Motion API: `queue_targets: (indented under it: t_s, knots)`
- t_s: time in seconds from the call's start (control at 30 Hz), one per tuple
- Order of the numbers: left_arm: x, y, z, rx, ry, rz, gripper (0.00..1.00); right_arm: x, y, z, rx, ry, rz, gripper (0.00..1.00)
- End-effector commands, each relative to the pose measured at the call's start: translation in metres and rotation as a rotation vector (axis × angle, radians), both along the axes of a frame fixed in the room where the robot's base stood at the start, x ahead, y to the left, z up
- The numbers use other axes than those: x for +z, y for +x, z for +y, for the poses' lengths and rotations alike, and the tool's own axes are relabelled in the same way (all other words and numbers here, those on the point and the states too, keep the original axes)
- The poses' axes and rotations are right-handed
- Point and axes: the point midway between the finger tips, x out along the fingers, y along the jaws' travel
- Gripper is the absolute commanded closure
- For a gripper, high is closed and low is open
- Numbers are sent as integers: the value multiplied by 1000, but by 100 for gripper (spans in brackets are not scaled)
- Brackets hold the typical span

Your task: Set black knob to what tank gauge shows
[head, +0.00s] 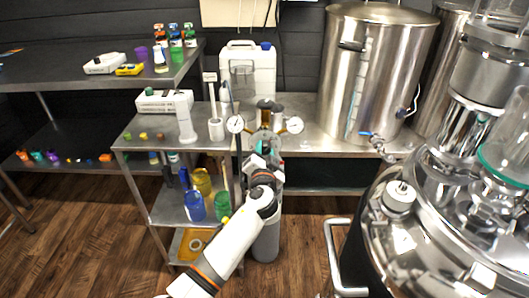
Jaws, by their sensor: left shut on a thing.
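A gas cylinder (266,243) stands upright on the floor in front of the steel bench, with a brass regulator (264,113) at its top. Two round white-faced gauges sit on it, a left gauge (235,124) and a right gauge (294,125). Their needles and numbers are too small to read, and I cannot tell which is the tank gauge. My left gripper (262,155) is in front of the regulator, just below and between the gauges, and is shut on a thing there. The black knob is not clearly visible; my gripper covers that spot. My right gripper is not in view.
A white jerrycan (248,70) and a large steel kettle (374,70) stand on the bench behind. A shiny steel vessel (440,230) with a bar handle (334,258) fills the right. Shelves with coloured bottles (195,205) stand close on the left. Wooden floor is free at lower left.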

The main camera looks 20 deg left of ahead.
Motion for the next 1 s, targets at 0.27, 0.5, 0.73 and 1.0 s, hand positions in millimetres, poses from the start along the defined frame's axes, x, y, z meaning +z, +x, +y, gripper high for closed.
queue_targets:
  t_s: [0.27, 0.5, 0.73, 1.0]
  knots:
    - [1, 0, -1, -1, 115, 31, 89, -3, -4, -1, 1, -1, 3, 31]
    - [1, 0, -1, -1, 148, 41, 89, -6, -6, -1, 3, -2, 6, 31]
    - [0, 0, -1, -1, 151, 42, 89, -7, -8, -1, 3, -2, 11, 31]
    - [0, 0, -1, -1, 150, 42, 44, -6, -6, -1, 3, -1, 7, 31]
